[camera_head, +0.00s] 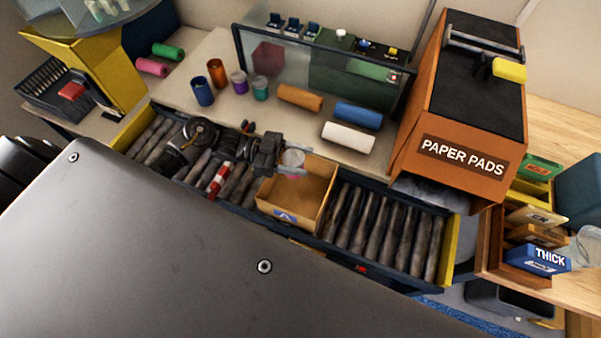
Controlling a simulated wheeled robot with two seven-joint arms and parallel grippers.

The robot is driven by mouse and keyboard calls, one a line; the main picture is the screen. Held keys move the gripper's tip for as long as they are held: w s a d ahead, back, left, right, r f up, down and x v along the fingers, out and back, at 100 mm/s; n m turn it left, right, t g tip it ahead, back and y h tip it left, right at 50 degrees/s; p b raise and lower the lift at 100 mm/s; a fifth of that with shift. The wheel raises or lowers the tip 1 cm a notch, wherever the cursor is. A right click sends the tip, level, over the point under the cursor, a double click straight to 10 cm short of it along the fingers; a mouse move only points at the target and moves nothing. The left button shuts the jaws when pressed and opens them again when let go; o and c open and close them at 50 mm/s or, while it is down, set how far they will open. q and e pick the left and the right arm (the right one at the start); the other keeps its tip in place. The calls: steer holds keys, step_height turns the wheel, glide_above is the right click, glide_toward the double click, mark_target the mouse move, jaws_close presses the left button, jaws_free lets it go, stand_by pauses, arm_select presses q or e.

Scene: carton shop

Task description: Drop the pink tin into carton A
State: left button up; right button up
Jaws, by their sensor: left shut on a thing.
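The pink tin (293,157) shows its pale round lid and a little pink side near the top edge of carton A. My left gripper (287,156) is shut on the tin, holding it over the far left part of the carton. Carton A (314,195) is an open brown box with a blue "A" label on its near side, standing on the roller conveyor. Its visible floor is bare; the gripper and tin hide its far left corner. My right gripper is not in view.
Conveyor rollers (390,232) lie bare right of the carton. Behind stands a bench with cylinders, including a white one (348,137) and an orange one (300,98). The orange paper pads machine (463,155) stands at the right.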

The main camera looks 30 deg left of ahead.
arm_select(q)
steer(key=shift+f, duration=0.35)
steer(key=shift+f+b, duration=0.35)
steer(key=shift+b, duration=0.2)
step_height(320, 180, down, 5)
steer(key=b, duration=0.4)
steer(key=shift+r, duration=0.2)
steer(key=shift+w, duration=0.1)
steer(key=o, duration=1.1)
steer(key=shift+o, duration=0.3)
steer(key=shift+a, duration=0.15)
